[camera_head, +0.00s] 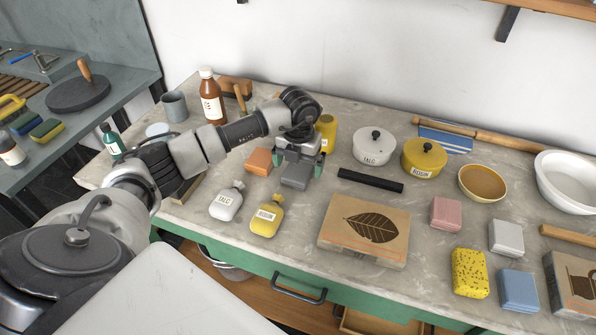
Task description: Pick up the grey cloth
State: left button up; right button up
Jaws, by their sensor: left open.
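The grey cloth (296,177) looks like a small folded pad. It lies on the worktop (300,211) just right of the orange folded cloth (258,161). My left gripper (299,166) is open and points down over the grey cloth, with one green-tipped finger toward each side of it. The gripper hides the cloth's back part. I cannot tell whether the fingers touch the cloth. My right gripper is not in view.
Talc (225,204) and rosin (267,218) bags lie in front. A black bar (370,181) and a leaf-print block (366,230) lie to the right. A yellow container (327,131) stands close behind the gripper. Bare worktop lies directly before the cloth.

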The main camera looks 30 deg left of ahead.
pick_arm(q)
jog(key=shift+f, duration=1.1)
jog(key=shift+c, duration=1.1)
jog(key=c, duration=0.8)
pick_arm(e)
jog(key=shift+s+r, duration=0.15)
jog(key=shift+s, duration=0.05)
pick_arm(q)
jog(key=shift+r, duration=0.2)
notch_tip(320, 180, up, 4)
jog(key=shift+b, duration=0.5)
jog(key=d+r, duration=0.2)
jog(key=d, duration=0.2)
jog(key=d+r+b, duration=0.1)
jog(key=d+r, duration=0.1)
jog(key=d, duration=0.1)
jog(key=d+r, duration=0.2)
jog(key=d, duration=0.2)
jog(key=shift+s+d+r+b, duration=0.3)
jog(key=shift+s+d+r, duration=0.05)
jog(key=shift+s+r, duration=0.05)
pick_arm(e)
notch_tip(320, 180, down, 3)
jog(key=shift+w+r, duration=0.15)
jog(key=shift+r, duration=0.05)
